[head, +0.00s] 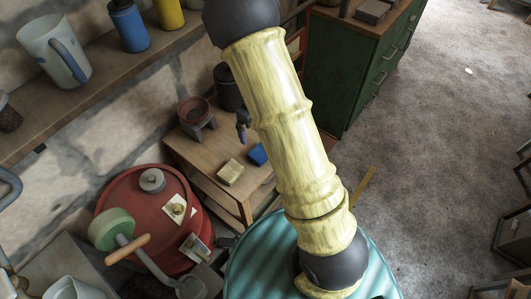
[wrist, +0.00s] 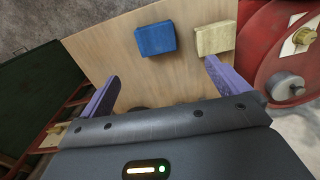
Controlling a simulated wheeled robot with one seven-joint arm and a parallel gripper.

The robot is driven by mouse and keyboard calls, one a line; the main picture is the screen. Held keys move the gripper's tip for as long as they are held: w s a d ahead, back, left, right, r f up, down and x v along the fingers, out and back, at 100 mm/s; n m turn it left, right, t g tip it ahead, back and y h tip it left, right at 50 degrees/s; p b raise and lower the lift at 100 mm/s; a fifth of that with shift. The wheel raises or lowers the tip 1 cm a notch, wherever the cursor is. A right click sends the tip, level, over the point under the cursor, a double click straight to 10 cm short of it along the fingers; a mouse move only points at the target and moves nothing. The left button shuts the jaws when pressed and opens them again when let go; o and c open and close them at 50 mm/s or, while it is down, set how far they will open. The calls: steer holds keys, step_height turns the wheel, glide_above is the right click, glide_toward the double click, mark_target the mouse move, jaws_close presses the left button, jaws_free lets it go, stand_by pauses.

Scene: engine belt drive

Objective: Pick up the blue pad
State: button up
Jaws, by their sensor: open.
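The blue pad (head: 258,155) lies flat on a small wooden table, partly hidden behind my arm in the head view. It shows whole in the wrist view (wrist: 156,38). A pale yellow pad (head: 230,172) lies beside it on the same table, and in the wrist view (wrist: 215,38) it is just right of the blue pad. My gripper (wrist: 162,70) is open and empty, with its two purple fingers spread wide. The blue pad appears ahead of the gap between the fingers, apart from both. In the head view my arm hides most of the gripper.
The wooden table (head: 185,146) also bears a dark red pot (head: 195,112) and a dark canister (head: 227,88) at the back. A red drum (head: 112,190) stands close at its left. A green cabinet (head: 340,68) stands behind to the right. Open floor lies right.

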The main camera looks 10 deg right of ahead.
glide_above(258, 155)
steer(key=w, duration=0.1)
steer(key=f, duration=1)
steer(key=shift+w+d, duration=0.1)
steer(key=shift+d, duration=0.2)
steer(key=f, duration=0.2)
steer(key=d+f+p, duration=0.1)
steer(key=f, duration=0.1)
steer(key=shift+a+f, duration=0.1)
steer(key=shift+f, duration=0.5)
steer(key=c, duration=1)
